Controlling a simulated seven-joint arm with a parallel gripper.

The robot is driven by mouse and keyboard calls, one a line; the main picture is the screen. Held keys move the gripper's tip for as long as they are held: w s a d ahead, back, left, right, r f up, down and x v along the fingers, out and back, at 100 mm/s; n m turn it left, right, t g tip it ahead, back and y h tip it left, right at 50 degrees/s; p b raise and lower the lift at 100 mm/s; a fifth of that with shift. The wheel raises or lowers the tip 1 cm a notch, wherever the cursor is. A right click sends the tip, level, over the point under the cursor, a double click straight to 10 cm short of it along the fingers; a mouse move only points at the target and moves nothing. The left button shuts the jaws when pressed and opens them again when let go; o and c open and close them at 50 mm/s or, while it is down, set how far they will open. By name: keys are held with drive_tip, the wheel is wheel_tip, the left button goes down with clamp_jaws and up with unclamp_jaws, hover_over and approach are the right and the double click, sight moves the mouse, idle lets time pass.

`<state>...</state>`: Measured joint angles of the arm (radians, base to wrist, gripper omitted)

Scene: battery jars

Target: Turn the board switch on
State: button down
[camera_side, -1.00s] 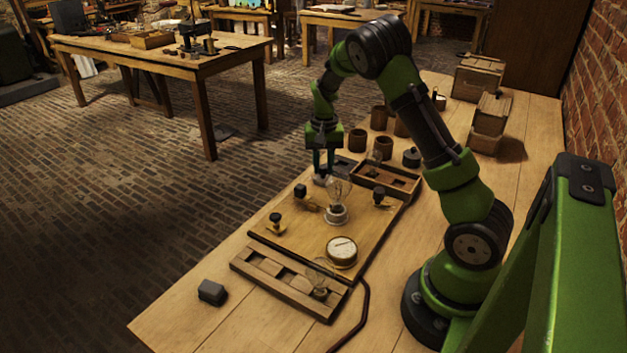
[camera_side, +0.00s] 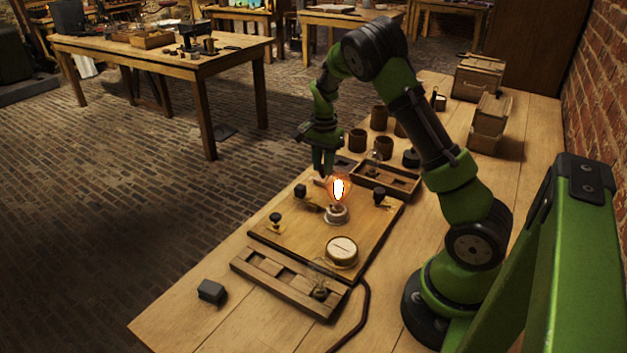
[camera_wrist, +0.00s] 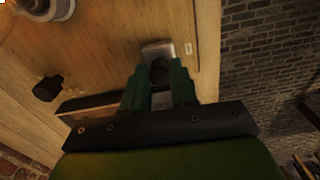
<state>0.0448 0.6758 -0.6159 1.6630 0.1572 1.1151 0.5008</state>
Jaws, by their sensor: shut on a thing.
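The wooden board (camera_side: 300,238) lies on the bench. My gripper (camera_side: 323,172) is at the board's far edge, fingers pointing down. In the wrist view, my gripper (camera_wrist: 160,75) is shut on the dark handle of the board switch (camera_wrist: 157,50), whose pale metal base sits near the board's edge with a small label beside it. In the side view, the fingers mostly hide the switch. The bulb (camera_side: 338,188) on the board is glowing orange-white. A round dial gauge (camera_side: 341,251) sits at the board's near side; its reading is too small to tell.
Black terminal knobs (camera_side: 379,195) stand on the board. A slotted wooden rack (camera_side: 275,284) holding a clear bulb lies in front. A wooden tray (camera_side: 398,184), brown jars (camera_side: 357,140) and crates (camera_side: 478,77) are behind. A grey block (camera_side: 211,291) lies at the near left.

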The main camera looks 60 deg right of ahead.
drive_tip(key=shift+r, duration=0.1)
idle(0.4)
drive_tip(key=c, duration=0.9)
unclamp_jaws()
wheel_tip(320, 180, up, 17)
drive_tip(key=shift+f, duration=0.1)
